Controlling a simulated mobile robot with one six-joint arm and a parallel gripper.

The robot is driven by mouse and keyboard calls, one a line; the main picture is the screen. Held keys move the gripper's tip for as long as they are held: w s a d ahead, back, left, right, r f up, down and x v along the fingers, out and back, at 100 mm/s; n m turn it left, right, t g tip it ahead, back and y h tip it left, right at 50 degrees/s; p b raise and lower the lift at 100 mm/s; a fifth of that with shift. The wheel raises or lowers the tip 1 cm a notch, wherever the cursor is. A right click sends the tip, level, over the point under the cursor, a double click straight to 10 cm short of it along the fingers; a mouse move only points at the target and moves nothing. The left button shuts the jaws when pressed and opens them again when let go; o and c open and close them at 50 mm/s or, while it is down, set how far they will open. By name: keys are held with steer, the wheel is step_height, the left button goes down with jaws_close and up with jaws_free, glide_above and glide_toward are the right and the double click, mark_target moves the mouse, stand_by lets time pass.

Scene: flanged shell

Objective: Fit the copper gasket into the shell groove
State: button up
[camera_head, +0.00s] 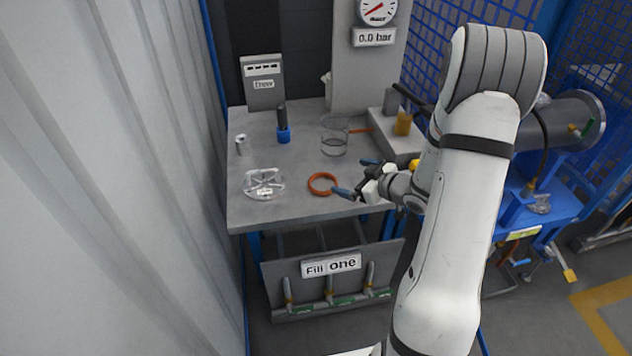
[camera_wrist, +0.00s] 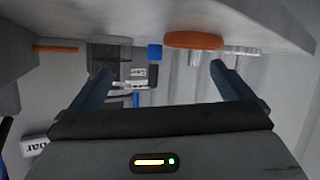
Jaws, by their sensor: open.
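The copper gasket (camera_head: 320,192) is an orange ring lying flat near the front of the grey table. It shows edge-on in the wrist view (camera_wrist: 193,40), close to the right fingertip. My gripper (camera_head: 356,178) is open and empty just right of the gasket, its blue fingers spread; both fingers also show in the wrist view (camera_wrist: 160,70). The gasket is not between the fingers' grip. The shell appears to be the grey flanged cylinder (camera_head: 592,112) lying sideways on a blue stand at right. My arm hides part of it, and its groove cannot be made out.
On the table (camera_head: 290,205) stand a clear spoked disc (camera_head: 264,184), a glass dish (camera_head: 334,138), a blue-based dark cylinder (camera_head: 283,133) and a small grey cylinder (camera_head: 240,146). A grey block (camera_head: 385,135) is behind my gripper. A corrugated wall (camera_head: 120,180) bounds the left.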

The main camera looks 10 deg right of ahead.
mark_target(313, 178)
steer(key=s+f+y, duration=0.1)
steer(key=s+a+f+y, duration=0.1)
steer(key=y, duration=0.1)
steer(key=shift+f, duration=0.2)
steer(key=shift+s+a+f+n+y, duration=0.1)
steer(key=shift+s+a+n+y, duration=0.25)
steer(key=shift+y, duration=0.25)
steer(key=shift+w+a, duration=0.15)
steer(key=shift+a, duration=0.15)
steer(key=x, duration=0.7)
steer(key=shift+w+d+f, duration=0.15)
steer(key=shift+w+d, duration=0.05)
steer(key=shift+d, duration=0.1)
steer(key=shift+c, duration=0.3)
steer(key=c, duration=1.1)
